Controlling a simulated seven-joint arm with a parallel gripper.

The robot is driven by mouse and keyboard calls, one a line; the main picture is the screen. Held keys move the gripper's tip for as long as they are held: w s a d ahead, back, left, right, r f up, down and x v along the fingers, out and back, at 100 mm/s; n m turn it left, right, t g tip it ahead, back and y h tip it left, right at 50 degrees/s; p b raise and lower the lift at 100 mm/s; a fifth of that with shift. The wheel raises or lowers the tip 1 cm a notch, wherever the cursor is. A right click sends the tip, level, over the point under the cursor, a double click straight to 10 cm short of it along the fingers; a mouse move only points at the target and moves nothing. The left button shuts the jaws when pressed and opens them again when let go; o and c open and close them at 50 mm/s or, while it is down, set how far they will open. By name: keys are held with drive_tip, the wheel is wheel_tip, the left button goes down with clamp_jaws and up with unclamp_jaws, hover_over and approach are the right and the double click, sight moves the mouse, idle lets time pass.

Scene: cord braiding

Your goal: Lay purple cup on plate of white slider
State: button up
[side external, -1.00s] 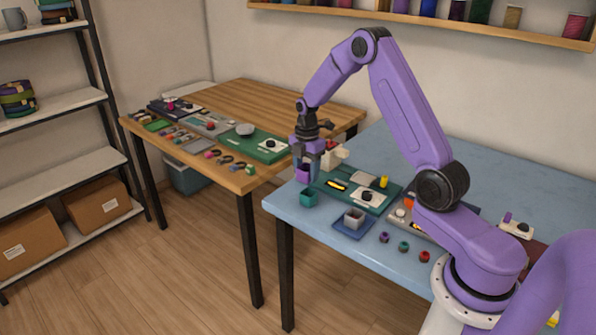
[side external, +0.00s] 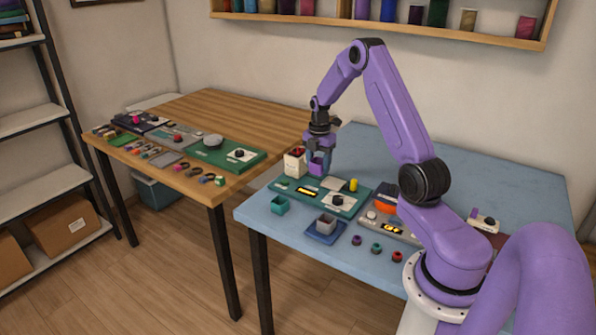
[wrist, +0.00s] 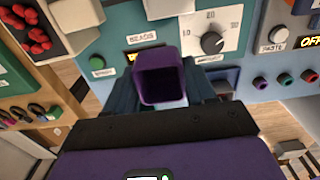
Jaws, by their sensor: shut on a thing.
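The purple cup (side external: 317,168) is between the fingers of my gripper (side external: 319,160), which is shut on it. It hangs above the back edge of the green board (side external: 298,197), beside the white box. In the wrist view, the cup (wrist: 161,78) is tilted with its square opening visible, between the fingertips (wrist: 164,95). A pale flat plate (side external: 333,183) lies on the green board, left of a yellow peg (side external: 353,185). A white unit with a purple piece (side external: 487,221) stands behind my arm. I cannot tell which of these is the white slider.
A white box with red contents (side external: 295,162) stands close left of the cup. A grey cup (side external: 326,223) stands on a blue pad (side external: 325,236). The blue table (side external: 455,170) is clear at the back.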

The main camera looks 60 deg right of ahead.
hover_over(334, 183)
drive_tip(key=shift+w+f, duration=0.1)
drive_tip(key=shift+f, duration=3.45)
drive_tip(key=shift+f, duration=0.25)
drive_tip(key=o, duration=1.1)
drive_tip(key=shift+r, duration=0.15)
wheel_tip(334, 183, up, 11)
